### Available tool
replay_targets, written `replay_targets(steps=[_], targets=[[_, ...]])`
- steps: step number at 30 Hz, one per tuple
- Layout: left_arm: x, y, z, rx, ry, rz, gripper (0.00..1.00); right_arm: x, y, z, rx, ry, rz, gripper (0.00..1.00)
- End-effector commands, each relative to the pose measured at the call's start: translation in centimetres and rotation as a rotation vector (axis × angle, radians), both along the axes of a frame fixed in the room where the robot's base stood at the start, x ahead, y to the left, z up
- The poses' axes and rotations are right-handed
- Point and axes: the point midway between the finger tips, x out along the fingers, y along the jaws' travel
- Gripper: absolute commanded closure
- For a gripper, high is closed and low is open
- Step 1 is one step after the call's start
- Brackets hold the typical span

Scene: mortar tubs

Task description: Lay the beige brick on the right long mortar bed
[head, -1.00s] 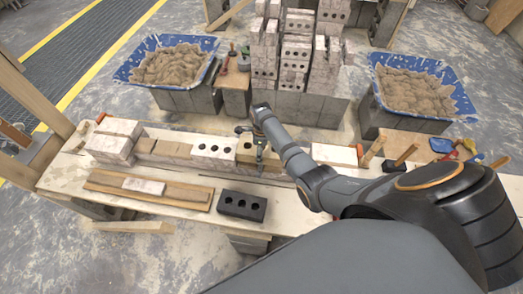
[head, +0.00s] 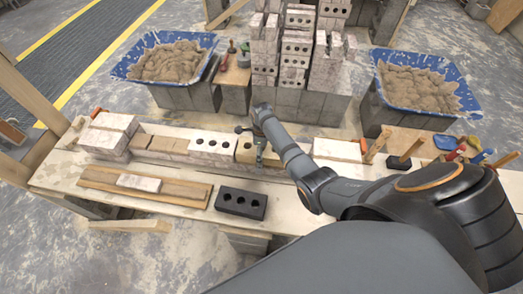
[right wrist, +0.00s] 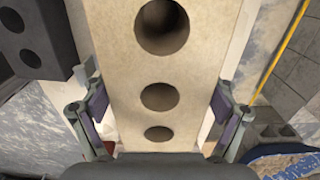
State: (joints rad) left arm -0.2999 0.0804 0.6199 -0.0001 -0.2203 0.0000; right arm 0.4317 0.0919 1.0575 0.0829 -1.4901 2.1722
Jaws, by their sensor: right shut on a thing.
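My right gripper (head: 260,152) is shut on the beige brick (head: 245,152), at the right end of the row on the bench. In the right wrist view the beige brick (right wrist: 160,70) lies lengthwise between the two fingers, its three round holes showing. A pale brick with several holes (head: 212,142) stands in the row just left of it. Tan mortar-like patches (head: 165,145) lie on the row farther left. The right long mortar bed is not clearly seen; brick and gripper cover that part. I cannot tell whether the brick touches what is under it. My left gripper is not in view.
A dark brick with three holes (head: 241,203) lies on the bench (head: 185,220) in front of the row. A wooden board (head: 105,186) carries a small pale slab. Wooden-handled tools (head: 376,145) stand at right. Blue mortar tubs (head: 205,42) and stacked bricks stand behind.

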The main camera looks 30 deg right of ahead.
Motion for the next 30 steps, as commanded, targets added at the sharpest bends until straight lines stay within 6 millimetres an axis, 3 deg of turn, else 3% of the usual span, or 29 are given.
replay_targets(steps=[18,19,22,30], targets=[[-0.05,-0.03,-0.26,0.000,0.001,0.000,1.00,0.28,0.01,-0.27,0.000,-0.006,0.000,0.77],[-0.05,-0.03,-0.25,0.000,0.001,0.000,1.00,0.29,0.01,-0.28,0.000,-0.006,0.000,0.13],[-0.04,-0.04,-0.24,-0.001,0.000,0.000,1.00,0.27,0.01,-0.27,0.000,-0.006,0.000,0.00],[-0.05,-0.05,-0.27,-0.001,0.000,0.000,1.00,0.10,0.00,-0.46,0.000,-0.002,0.000,0.00]])
